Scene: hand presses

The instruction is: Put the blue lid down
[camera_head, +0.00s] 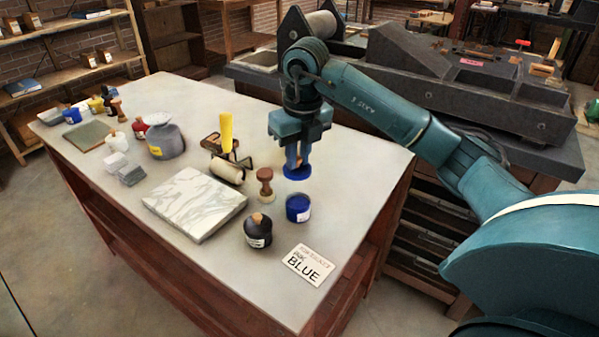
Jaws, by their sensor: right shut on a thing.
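The blue lid (297,172) is a flat round disc under my right gripper (297,160). My right gripper points down and is shut on the lid. The lid is at or just above the table top (345,145), near its right edge; I cannot tell whether it touches. An open-looking blue ink jar (298,208) with a white label stands in front of the lid, apart from it. My left gripper is not in view.
A wooden-handled stamp (265,185), a dark bottle (258,232), a marbled slab (195,204), a roller (227,170) and a card reading BLUE (308,265) are close by. Bare table lies right of the lid. A grey press (430,75) stands behind.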

